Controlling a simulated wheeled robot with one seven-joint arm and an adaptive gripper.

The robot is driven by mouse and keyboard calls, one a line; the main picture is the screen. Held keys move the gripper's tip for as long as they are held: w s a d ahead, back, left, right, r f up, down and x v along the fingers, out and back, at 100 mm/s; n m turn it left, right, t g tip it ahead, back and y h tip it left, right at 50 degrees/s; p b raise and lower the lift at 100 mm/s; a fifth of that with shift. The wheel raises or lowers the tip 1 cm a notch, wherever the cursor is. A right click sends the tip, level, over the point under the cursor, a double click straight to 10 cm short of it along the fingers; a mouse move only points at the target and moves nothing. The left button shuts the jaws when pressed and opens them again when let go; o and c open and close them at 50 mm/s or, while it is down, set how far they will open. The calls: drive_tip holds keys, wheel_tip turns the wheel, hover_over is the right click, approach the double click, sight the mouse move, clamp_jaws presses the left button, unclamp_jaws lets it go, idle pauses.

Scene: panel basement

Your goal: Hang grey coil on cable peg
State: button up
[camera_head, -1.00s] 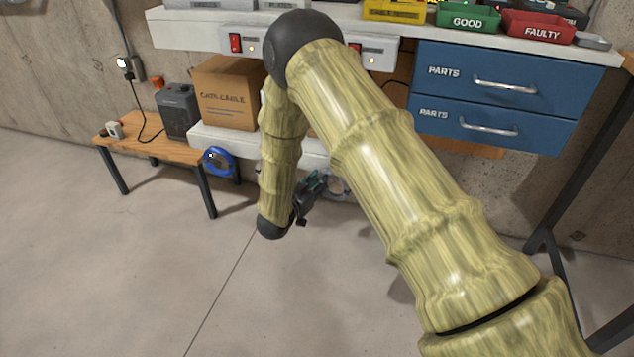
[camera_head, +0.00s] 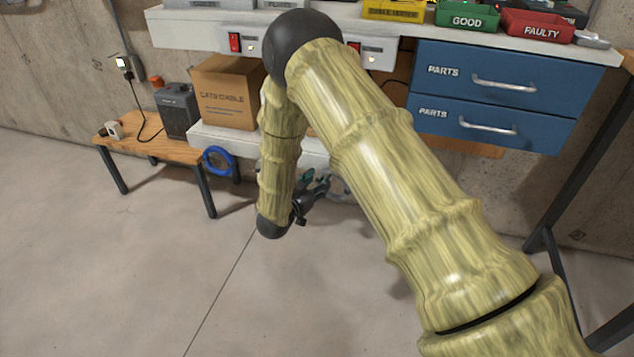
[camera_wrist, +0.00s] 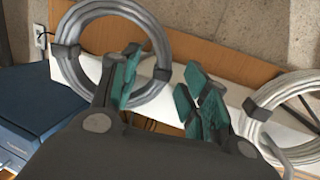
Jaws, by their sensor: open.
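A grey coil (camera_wrist: 166,47) shows in the upper left of the wrist view, a ring with dark bands. My gripper (camera_wrist: 158,90) is open, with teal finger pads. The left finger overlaps the lower part of the grey coil in the picture; I cannot tell whether they touch. A paler, whitish coil (camera_wrist: 253,124) is at the right of the wrist view, with dark rods seen through it. I cannot tell whether these rods are the cable peg. In the head view my gripper (camera_head: 316,192) is low beneath the bench, partly hidden by my arm.
A blue coil (camera_head: 219,161) hangs at the end of a low wooden bench (camera_head: 150,140). A cardboard box (camera_head: 226,92) and a dark grey device (camera_head: 178,110) stand nearby. Blue drawers (camera_head: 490,95) hang under the white worktop (camera_head: 190,32). The floor in front is clear.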

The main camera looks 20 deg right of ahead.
drive_tip(key=v, duration=1.2)
drive_tip(key=s+d+f+n+g+y, duration=0.2)
drive_tip(key=s+d+f+n+y, duration=0.15)
drive_tip(key=s+f, duration=0.45)
drive_tip(key=s+d+f+n+g+y, duration=0.1)
drive_tip(key=s+d+f+n+y, duration=0.2)
drive_tip(key=s+f+y, duration=0.55)
drive_tip(key=s+d+f+n+g, duration=0.1)
drive_tip(key=s+f+g, duration=0.3)
drive_tip(key=s, duration=0.9)
drive_tip(key=s+f+n+g, duration=0.2)
drive_tip(key=s+f+g, duration=0.2)
drive_tip(key=s, duration=0.9)
wheel_tip(320, 180, up, 32)
drive_tip(key=p, duration=3.1)
drive_tip(key=shift+s+d, duration=0.15)
drive_tip(key=shift+s, duration=0.2)
